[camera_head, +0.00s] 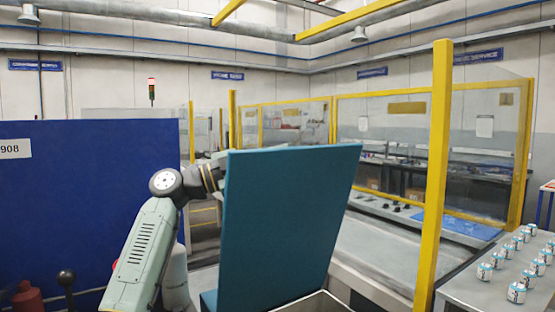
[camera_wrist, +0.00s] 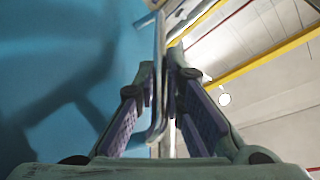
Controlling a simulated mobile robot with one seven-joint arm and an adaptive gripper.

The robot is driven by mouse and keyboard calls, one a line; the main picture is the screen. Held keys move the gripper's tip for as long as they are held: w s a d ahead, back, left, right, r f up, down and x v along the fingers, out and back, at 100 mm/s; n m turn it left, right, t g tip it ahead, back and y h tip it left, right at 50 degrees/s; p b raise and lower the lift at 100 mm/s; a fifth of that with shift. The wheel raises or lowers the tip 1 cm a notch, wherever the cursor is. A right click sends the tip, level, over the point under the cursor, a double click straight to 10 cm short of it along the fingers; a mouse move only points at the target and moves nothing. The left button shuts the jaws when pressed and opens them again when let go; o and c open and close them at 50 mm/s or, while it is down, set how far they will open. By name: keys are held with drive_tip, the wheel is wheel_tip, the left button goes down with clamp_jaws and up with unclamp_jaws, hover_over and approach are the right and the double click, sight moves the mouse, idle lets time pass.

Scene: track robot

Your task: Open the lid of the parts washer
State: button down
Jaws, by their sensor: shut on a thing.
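The lid (camera_head: 285,215) of the parts washer is a large teal panel, standing raised and steeply tilted in the head view. A bit of the washer's body and pale rim (camera_head: 318,302) shows at the bottom edge. My arm reaches behind the lid, which hides my gripper in that view. In the wrist view my gripper (camera_wrist: 163,75) is shut on the lid's handle (camera_wrist: 158,115), a thin grey bar between the purple finger pads. The lid's blue face (camera_wrist: 60,80) fills the left of that view.
A dark blue panel (camera_head: 90,190) stands at the left. A yellow post (camera_head: 438,180) with clear guarding rises right of the lid. A grey table (camera_head: 485,295) with several cans is at the far right. A lever with a black knob (camera_head: 66,277) is at lower left.

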idle(0.5)
drive_tip(key=w+a+n+t, duration=0.2)
drive_tip(key=w+a+n, duration=0.4)
drive_tip(key=w, duration=0.3)
drive_tip(key=shift+r+t, duration=0.15)
drive_tip(key=shift+t, duration=0.25)
drive_tip(key=c, duration=1.7)
unclamp_jaws()
drive_tip(key=v, duration=1.2)
drive_tip(key=shift+w, duration=0.1)
drive_tip(key=shift+a, duration=0.1)
